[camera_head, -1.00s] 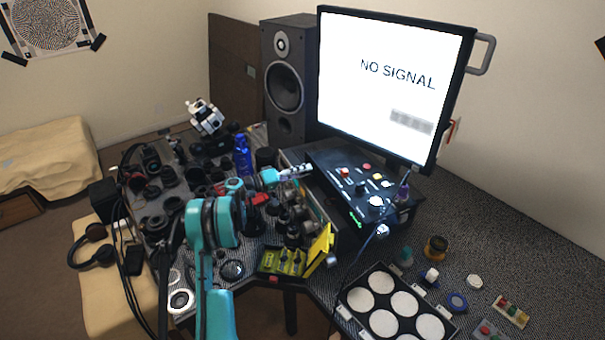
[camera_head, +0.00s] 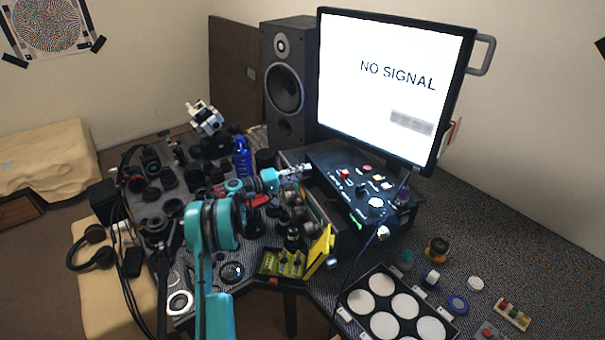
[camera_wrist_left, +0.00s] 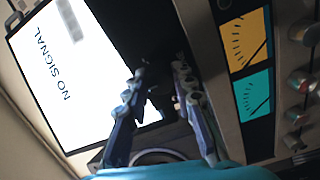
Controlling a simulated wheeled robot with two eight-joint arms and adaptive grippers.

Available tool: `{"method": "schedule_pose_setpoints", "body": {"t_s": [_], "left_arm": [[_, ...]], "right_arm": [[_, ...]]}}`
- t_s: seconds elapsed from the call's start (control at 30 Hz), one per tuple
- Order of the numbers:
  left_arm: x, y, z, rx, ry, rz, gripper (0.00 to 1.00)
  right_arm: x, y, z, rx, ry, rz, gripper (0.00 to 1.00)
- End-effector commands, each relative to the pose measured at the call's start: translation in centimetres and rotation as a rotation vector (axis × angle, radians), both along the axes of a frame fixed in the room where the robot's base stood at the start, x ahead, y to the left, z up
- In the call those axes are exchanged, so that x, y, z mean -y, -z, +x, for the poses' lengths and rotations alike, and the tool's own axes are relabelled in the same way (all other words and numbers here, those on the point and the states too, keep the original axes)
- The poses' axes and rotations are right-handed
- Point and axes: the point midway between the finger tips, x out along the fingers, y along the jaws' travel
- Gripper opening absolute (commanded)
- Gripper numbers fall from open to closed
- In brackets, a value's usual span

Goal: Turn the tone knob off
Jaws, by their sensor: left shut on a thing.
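My left gripper (camera_head: 296,170) reaches in from the left, at the left edge of the black control panel (camera_head: 345,187) below the monitor. In the left wrist view its two fingers (camera_wrist_left: 160,72) stand a little apart around a small dark thing whose shape I cannot make out. The left gripper is shut on that thing. Several metallic knobs (camera_wrist_left: 299,82) show on a unit at the right of that view, beside a yellow meter (camera_wrist_left: 246,40) and a teal meter (camera_wrist_left: 254,96). I cannot tell which knob is the tone knob. My right gripper is not in view.
The monitor (camera_head: 390,75) reads NO SIGNAL, with a speaker (camera_head: 288,85) at its left. A blue bottle (camera_head: 242,158) and many dark lens parts crowd the left table. A yellow open box (camera_head: 318,252) and a tray of white discs (camera_head: 345,297) stand in front.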

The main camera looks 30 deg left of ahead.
Motion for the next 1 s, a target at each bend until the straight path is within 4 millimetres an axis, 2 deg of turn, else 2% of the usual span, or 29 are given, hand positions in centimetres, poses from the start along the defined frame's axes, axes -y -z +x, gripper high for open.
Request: {"method": "schedule_pose_setpoints", "body": {"t_s": [0.03,0.07,0.1,0.13,0.57,1.0], "left_arm": [[0.0,0.0,0.0,0.0,-0.001,-0.001,0.0],[0.0,0.0,0.0,0.0,-0.001,0.0,0.33],[0.0,0.0,0.0,0.0,-0.001,0.0,0.43],[0.0,0.0,0.0,0.0,-0.001,0.0,0.46],[0.0,0.0,0.0,0.038,0.0,0.054,0.46],[0.0,-0.2,0.0,0.383,0.0,0.547,0.46]], "right_arm": [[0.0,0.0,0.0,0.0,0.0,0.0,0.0],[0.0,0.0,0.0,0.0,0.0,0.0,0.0],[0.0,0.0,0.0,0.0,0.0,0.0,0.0],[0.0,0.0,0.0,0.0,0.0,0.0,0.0],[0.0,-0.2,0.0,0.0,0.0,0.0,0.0],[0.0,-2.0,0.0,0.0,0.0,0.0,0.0]]}}
